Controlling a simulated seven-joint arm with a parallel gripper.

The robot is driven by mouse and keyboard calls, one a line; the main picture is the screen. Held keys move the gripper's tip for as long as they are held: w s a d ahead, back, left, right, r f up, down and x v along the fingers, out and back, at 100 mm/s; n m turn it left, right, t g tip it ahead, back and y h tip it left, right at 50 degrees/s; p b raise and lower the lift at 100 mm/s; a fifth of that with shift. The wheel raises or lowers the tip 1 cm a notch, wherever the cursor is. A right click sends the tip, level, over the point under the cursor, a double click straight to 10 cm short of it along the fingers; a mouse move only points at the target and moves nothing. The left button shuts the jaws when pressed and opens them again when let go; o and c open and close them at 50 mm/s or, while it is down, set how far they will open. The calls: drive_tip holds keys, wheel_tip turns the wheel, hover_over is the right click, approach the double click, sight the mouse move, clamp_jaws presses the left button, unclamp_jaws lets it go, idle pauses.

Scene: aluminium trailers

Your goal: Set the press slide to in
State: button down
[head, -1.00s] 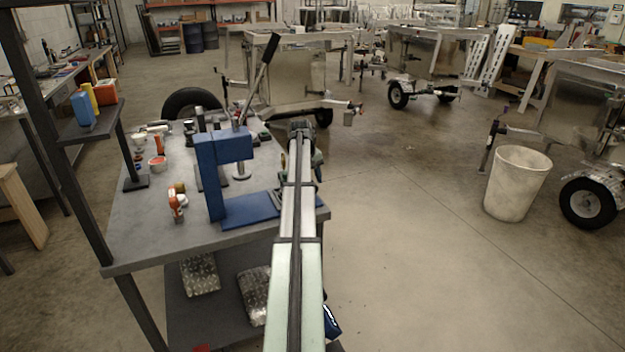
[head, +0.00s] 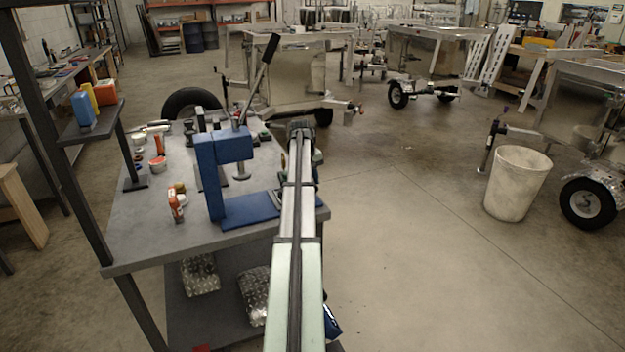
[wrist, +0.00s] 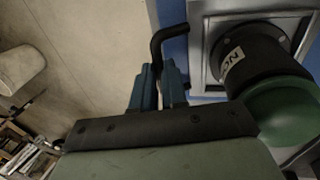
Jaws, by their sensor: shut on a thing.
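The blue press (head: 210,175) stands on the grey bench, with its long black lever (head: 258,80) tilted up to the right. My arm reaches along the press's right side and hides my gripper in the head view. In the wrist view, my gripper (wrist: 160,88) has its blue fingers closed around the end of a black bent handle (wrist: 158,45). The handle runs right toward a grey metal plate (wrist: 205,35) over a blue surface (wrist: 172,15), which looks like the press slide area. How far in the slide sits cannot be told.
A black cylinder with a white label (wrist: 250,60) and a green end is close to my gripper's right. Orange-and-white items (head: 175,205) lie left of the press on the bench (head: 145,235). A white bin (head: 517,182) stands right; the floor between is clear.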

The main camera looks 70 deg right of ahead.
drive_tip(key=w+a, duration=0.6)
drive_tip(key=shift+d, duration=0.1)
drive_tip(key=c, duration=1.2)
unclamp_jaws()
drive_tip(key=shift+o, duration=0.2)
drive_tip(key=shift+r, duration=0.1)
drive_tip(key=v, duration=1.3)
drive_tip(key=shift+r, duration=0.3)
